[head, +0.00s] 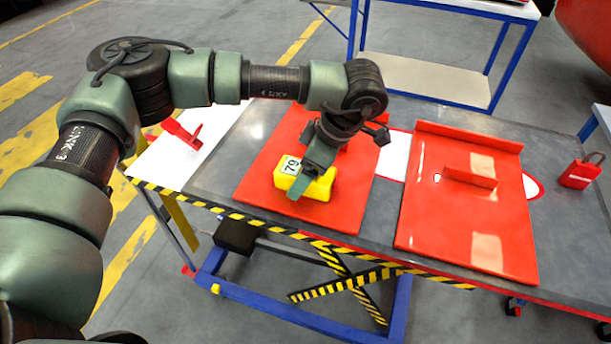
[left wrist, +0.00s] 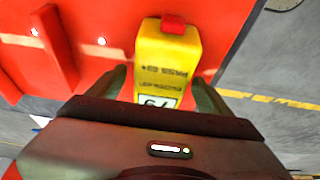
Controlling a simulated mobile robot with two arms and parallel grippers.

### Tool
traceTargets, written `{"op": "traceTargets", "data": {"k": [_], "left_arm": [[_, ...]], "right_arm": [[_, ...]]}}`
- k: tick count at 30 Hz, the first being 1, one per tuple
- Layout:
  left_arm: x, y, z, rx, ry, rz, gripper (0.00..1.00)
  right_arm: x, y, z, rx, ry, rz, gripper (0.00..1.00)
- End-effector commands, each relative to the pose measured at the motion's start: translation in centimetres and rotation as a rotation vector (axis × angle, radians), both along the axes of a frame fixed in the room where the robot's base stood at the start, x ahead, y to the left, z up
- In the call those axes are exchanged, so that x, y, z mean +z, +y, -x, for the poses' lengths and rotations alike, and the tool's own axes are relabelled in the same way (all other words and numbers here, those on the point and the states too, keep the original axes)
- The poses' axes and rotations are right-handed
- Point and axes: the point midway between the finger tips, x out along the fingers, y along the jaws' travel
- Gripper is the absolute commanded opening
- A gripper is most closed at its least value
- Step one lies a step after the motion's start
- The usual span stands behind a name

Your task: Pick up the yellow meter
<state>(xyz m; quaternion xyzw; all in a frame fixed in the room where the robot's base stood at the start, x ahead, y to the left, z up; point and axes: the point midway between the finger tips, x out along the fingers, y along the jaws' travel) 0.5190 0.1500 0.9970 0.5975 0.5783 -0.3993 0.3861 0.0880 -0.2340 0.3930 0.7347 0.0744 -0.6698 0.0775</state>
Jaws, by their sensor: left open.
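The yellow meter (head: 318,188) lies on the left red panel (head: 258,168) on the table, near the panel's front edge. It carries a white label with the number 79. My left gripper (head: 297,183) reaches down over it from above. In the left wrist view the meter (left wrist: 167,62) shows between the two fingers of my left gripper (left wrist: 160,88), with a red part at its far end. The fingers are open, one on each side of the meter, with a visible gap at each side. My right gripper is in neither view.
A second red panel (head: 420,205) with an upright red handle lies to the right on the table. A red padlock-like object (head: 580,172) stands at the right, and a red bracket (head: 183,133) at the left. A blue-framed bench (head: 425,80) stands behind.

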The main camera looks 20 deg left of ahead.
Motion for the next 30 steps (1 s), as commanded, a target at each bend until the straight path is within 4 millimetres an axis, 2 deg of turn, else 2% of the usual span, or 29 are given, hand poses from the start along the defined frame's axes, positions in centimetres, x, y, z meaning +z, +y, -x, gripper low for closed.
{"op": "traceTargets", "data": {"k": [23, 26, 30], "left_arm": [[-0.41, -0.02, -0.01, 0.0, 0.0, 0.001, 0.8], [-0.42, -0.02, -0.01, 0.0, 0.0, 0.001, 0.55], [-0.42, -0.02, 0.0, 0.0, 0.0, 0.0, 0.16]], "right_arm": [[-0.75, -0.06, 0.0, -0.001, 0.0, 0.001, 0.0], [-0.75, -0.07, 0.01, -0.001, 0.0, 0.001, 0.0], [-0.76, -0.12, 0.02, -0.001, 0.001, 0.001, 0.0]]}}
